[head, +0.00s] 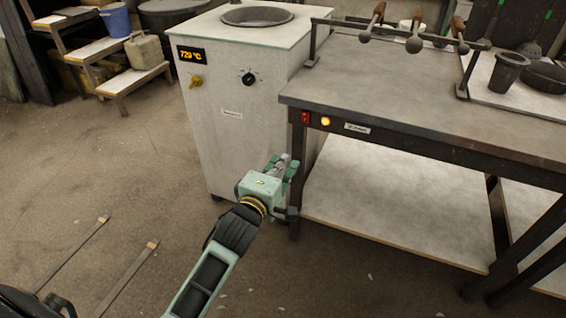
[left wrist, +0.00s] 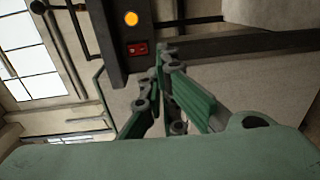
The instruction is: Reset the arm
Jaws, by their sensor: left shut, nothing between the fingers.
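My left gripper (head: 283,170) is in front of the white furnace (head: 238,130), near the front left leg of the workbench (head: 440,110). Its green fingers are shut and empty; they also show in the left wrist view (left wrist: 163,60). The bench's red switch (head: 305,118) and lit orange button (head: 325,121) are above the gripper in the head view. Both show again in the wrist view, the button (left wrist: 131,18) above the switch (left wrist: 137,49). Several ladles (head: 414,42) with wooden handles rest on a rack on the bench. My right gripper is not in view.
The furnace display (head: 193,56) reads about 729 °C, and its round opening (head: 257,15) is on top. Steps with a blue bucket (head: 115,20) and a canister (head: 147,52) stand at back left. The floor at left is mostly clear.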

